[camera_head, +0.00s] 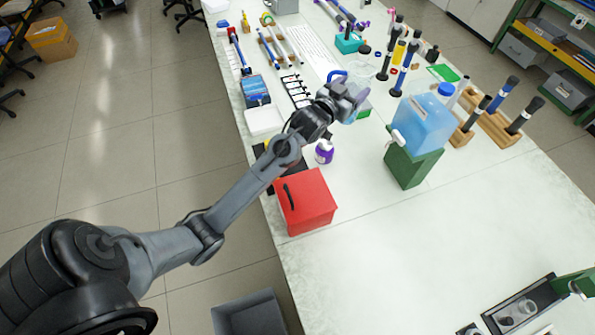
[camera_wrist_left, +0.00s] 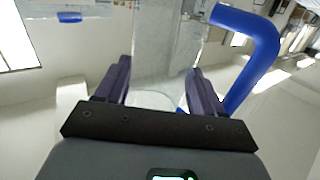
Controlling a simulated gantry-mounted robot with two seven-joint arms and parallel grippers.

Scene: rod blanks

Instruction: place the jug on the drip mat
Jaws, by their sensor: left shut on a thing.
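My left gripper (camera_head: 354,98) is above the far middle of the bench. The left wrist view shows its two dark purple fingers (camera_wrist_left: 158,88) on either side of a clear jug (camera_wrist_left: 165,48). The jug's thick blue handle (camera_wrist_left: 262,50) arches at the right, and its blue also shows beside the wrist in the head view (camera_head: 337,75). The gripper hides most of the jug there. A dark flat mat (camera_head: 299,163) lies partly hidden under my left forearm; I cannot tell for sure that it is the drip mat. My right gripper is not in view.
A red box (camera_head: 306,203) stands at the bench's left edge, with a purple-and-white jar (camera_head: 324,152) behind it. A blue container (camera_head: 424,126) sits on a green stand (camera_head: 409,168). Racks of rods stand behind. The near middle of the bench is clear.

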